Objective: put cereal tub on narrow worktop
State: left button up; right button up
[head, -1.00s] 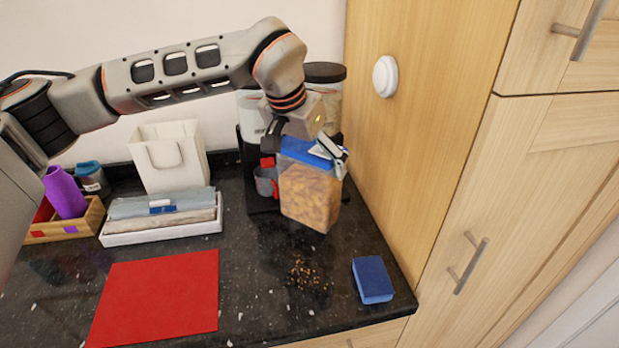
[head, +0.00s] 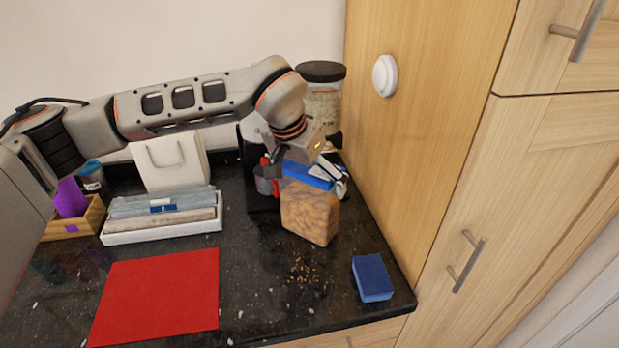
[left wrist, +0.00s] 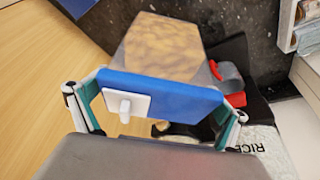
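The cereal tub (head: 309,214) is a clear box of golden cereal with a blue lid. It is upright near the right end of the black speckled worktop (head: 250,275), by the tall wooden cabinet. My left gripper (head: 309,172) is above it, its fingers closed on the two sides of the lid. The left wrist view shows the blue lid (left wrist: 170,97) between both fingertips and cereal through the clear wall. I cannot tell whether the tub's base touches the worktop. My right gripper is not in view.
Crumbs (head: 303,272) and a blue sponge (head: 372,278) lie in front of the tub. A red mat (head: 160,292) and a white tray (head: 160,234) of cloths are to the left. A dark-lidded canister (head: 322,100) stands behind. The tall cabinet (head: 420,140) bounds the right side.

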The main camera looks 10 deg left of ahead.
pick_arm(q)
jog(key=shift+r, duration=0.55)
jog(key=b+v, duration=0.1)
jog(key=v, duration=1)
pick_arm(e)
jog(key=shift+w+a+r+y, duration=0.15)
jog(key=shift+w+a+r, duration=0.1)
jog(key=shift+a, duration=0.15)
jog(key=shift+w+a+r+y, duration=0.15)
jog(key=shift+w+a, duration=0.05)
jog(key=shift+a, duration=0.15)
pick_arm(q)
jog(key=shift+s, duration=0.2)
